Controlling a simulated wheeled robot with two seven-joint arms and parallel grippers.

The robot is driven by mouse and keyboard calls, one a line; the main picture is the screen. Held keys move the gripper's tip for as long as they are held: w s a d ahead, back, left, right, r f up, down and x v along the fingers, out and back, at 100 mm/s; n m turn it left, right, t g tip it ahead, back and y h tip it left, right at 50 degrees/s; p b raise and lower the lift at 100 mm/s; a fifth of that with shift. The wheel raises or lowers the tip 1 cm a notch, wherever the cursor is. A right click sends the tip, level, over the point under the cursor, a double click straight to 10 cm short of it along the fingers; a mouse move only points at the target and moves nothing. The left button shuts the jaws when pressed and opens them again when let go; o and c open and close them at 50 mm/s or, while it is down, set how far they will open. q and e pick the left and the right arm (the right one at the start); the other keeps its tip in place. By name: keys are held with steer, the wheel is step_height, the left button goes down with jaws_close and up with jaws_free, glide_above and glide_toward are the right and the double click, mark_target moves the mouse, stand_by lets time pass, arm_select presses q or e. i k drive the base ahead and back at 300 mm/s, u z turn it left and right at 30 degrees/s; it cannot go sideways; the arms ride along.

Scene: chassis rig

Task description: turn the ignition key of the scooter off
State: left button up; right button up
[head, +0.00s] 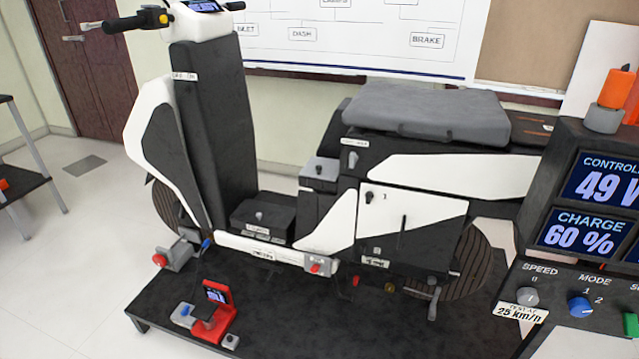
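A white and black scooter (208,130) stands on a low black platform (290,335) in the middle of the head view. A small white label (185,77), perhaps reading "ON" at its right end, sits high on its dark front column; no key is clear beside it. A grey key-like knob (353,159) sits under the seat, below a small label. Another dark knob (368,197) is on the white side panel, beside a "1". I cannot tell which is the ignition key or how it is turned. Neither gripper is in view.
A console (530,268) at the right carries lit screens, a blue mode knob (580,305) and an orange lamp (617,88). A red device (213,318) stands on the platform's front left. A dark shelf (30,180) is at far left. Floor between is clear.

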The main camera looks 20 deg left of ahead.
mark_target(185, 91)
steer(key=u, duration=1.2)
steer(key=k, duration=0.45)
steer(key=u, duration=1)
steer(key=i, duration=1.15)
steer(key=u, duration=0.25)
